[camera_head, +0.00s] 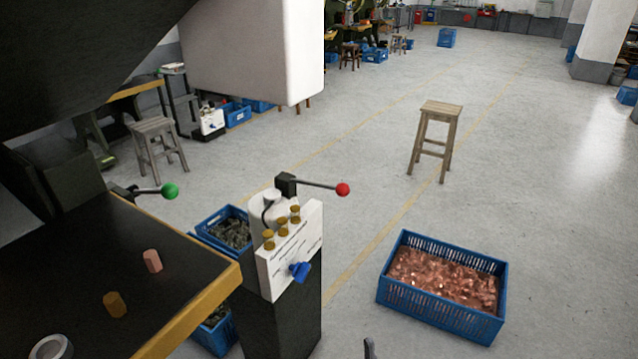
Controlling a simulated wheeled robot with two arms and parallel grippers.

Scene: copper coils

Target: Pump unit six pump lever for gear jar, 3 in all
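The pump unit (290,250) is a white box on a dark pedestal, with several brass fittings and a blue knob (299,271) on its front. Its lever (318,184) runs from a black block on top to the right and ends in a red ball. A pale rounded jar (272,208) stands behind the front plate, partly hidden. A small dark tip (370,348) shows at the bottom edge, right of the pedestal and apart from the lever. It may be part of my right gripper; the rest is cut off. I do not see my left gripper.
A dark worktop (90,265) with yellow edge holds two small copper-coloured pieces and a grey ring. A green-ball lever (168,191) is behind it. A blue crate of copper pieces (385,292) and a stool (440,108) stand right. The floor between is clear.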

